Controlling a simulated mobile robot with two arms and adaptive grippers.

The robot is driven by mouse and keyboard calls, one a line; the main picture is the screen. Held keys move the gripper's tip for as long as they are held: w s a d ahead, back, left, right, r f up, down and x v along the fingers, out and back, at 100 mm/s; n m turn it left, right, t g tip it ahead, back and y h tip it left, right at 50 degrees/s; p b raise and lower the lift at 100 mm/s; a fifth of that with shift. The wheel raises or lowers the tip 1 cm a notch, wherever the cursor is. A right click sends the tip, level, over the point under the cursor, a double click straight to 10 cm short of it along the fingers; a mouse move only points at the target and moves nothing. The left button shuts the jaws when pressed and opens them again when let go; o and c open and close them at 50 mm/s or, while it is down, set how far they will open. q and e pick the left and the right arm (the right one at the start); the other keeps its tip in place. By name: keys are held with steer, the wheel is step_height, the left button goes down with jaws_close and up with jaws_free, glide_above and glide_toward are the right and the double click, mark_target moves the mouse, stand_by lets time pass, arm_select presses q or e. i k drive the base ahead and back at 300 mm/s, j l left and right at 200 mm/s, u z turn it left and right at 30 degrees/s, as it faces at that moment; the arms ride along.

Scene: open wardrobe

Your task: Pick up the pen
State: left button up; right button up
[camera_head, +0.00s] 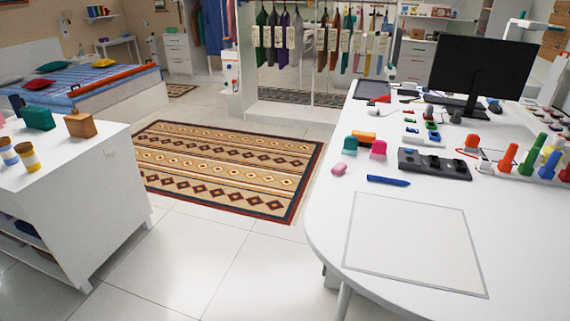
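A blue pen (388,181) lies flat on the white desk (330,222), in the right half of the head view. It lies just beyond a marked square outline (413,240) on the desk top. A black holder (434,163) stands to its right and a pink eraser-like piece (339,169) lies to its left, both apart from it. The pen is fully visible, and nothing touches it. Neither of my grippers shows in this view.
Behind the pen are an orange block (364,136), teal and pink pieces, and a black monitor (481,68). Several upright coloured pieces stand at the right. The marked square is empty. A patterned rug (225,165) and a white cabinet (75,205) are left of the desk.

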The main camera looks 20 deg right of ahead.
mark_target(369, 176)
steer(key=i+j+u, duration=0.15)
steer(key=i, duration=0.25)
steer(key=i+j+u, duration=0.15)
steer(key=i+j, duration=0.15)
steer(key=i+j+u, duration=0.15)
steer(key=i, duration=0.35)
steer(key=i+z, duration=0.45)
steer(key=i+j+z, duration=0.2)
steer(key=i+z, duration=0.3)
